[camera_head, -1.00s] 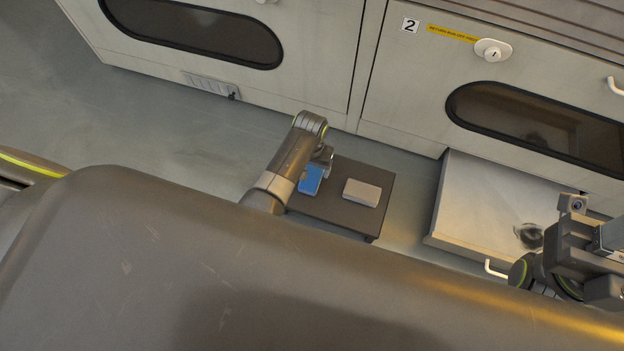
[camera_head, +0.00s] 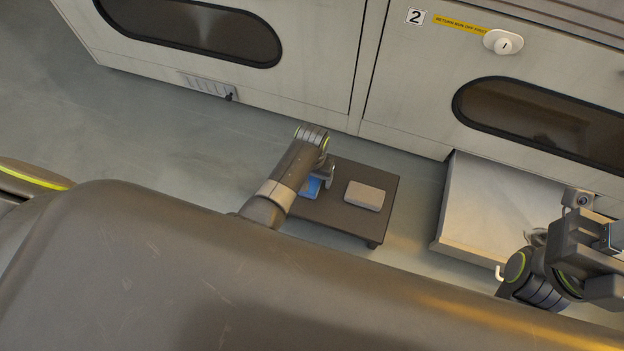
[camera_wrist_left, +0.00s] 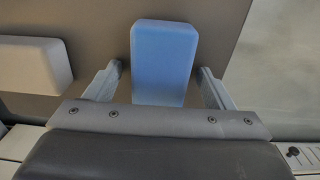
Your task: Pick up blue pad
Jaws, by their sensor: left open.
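The blue pad (camera_head: 311,187) lies on a low dark table (camera_head: 340,215), partly hidden behind my left arm in the head view. In the left wrist view the pad (camera_wrist_left: 163,55) lies between the two fingers of my left gripper (camera_wrist_left: 160,86). The fingers are apart, one on each side of it, with a gap visible on both sides. In the head view my left gripper (camera_head: 324,180) is at the pad, its fingers mostly hidden. My right gripper (camera_head: 598,262) is at the right edge, partly cut off, and its fingers are unclear.
A light grey pad (camera_head: 365,195) lies on the same table to the right of the blue pad, and also shows in the left wrist view (camera_wrist_left: 32,65). A pale open drawer or flap (camera_head: 490,205) juts out at the right. Cabinet doors marked 2 (camera_head: 415,17) stand behind.

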